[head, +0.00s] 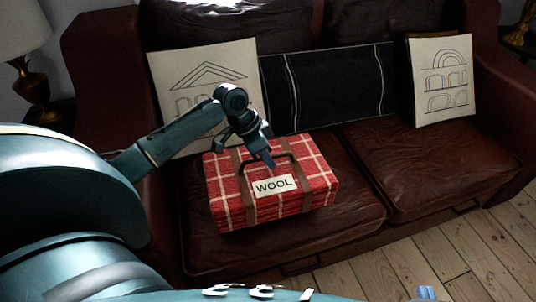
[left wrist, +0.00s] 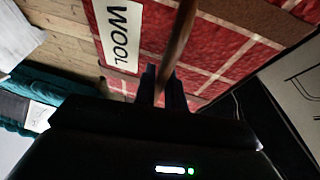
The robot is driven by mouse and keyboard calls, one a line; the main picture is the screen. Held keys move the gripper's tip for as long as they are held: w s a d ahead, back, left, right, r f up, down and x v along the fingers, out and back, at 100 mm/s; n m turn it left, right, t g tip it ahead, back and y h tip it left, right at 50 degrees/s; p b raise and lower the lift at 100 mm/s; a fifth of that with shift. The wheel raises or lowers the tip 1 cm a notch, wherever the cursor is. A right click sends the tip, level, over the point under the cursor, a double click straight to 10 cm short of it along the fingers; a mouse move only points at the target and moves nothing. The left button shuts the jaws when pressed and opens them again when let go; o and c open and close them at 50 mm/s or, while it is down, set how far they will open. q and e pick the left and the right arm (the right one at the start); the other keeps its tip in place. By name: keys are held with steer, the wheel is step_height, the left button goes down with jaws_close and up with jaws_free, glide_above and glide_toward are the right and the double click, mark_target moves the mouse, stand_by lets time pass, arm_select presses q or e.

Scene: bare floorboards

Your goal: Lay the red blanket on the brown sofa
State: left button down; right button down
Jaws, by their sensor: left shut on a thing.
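The red blanket (head: 315,185) is a folded red-and-white checked bundle with brown straps, a dark carry handle and a white label reading WOOL. It is level at the left seat cushion of the brown sofa (head: 430,165); whether it bears fully on the cushion I cannot tell. My left gripper (head: 266,158) is over the top of the bundle, shut on its handle. In the left wrist view the gripper fingers (left wrist: 165,88) close around the brown handle (left wrist: 178,45), with the checked blanket (left wrist: 220,50) behind.
A cream cushion (head: 165,75) with a drawn building leans behind the blanket. A dark cushion (head: 330,88) and another cream one (head: 443,80) stand along the backrest. The right seat is clear. A lamp (head: 32,80) stands at the left; bare floorboards (head: 440,260) lie in front.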

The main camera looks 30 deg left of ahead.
mark_target(266, 168)
arm_select(q)
step_height(266, 168, down, 4)
steer(key=shift+w+r+b, duration=0.1)
steer(key=shift+b, duration=0.7)
steer(key=shift+f, duration=0.45)
arm_select(e)
steer(key=shift+w+a+r+n+t+y, duration=0.1)
steer(key=shift+w+n+t+y, duration=0.1)
steer(key=shift+t, duration=0.1)
steer(key=shift+w+a+n+t+y, duration=0.1)
steer(key=shift+t+y, duration=0.1)
steer(key=shift+t, duration=0.1)
arm_select(q)
steer(key=shift+f, duration=0.1)
arm_select(e)
steer(key=shift+s, duration=0.1)
arm_select(q)
steer(key=c, duration=1.9)
jaws_free()
steer(key=shift+f, duration=0.2)
steer(key=o, duration=0.4)
steer(key=shift+r, duration=0.1)
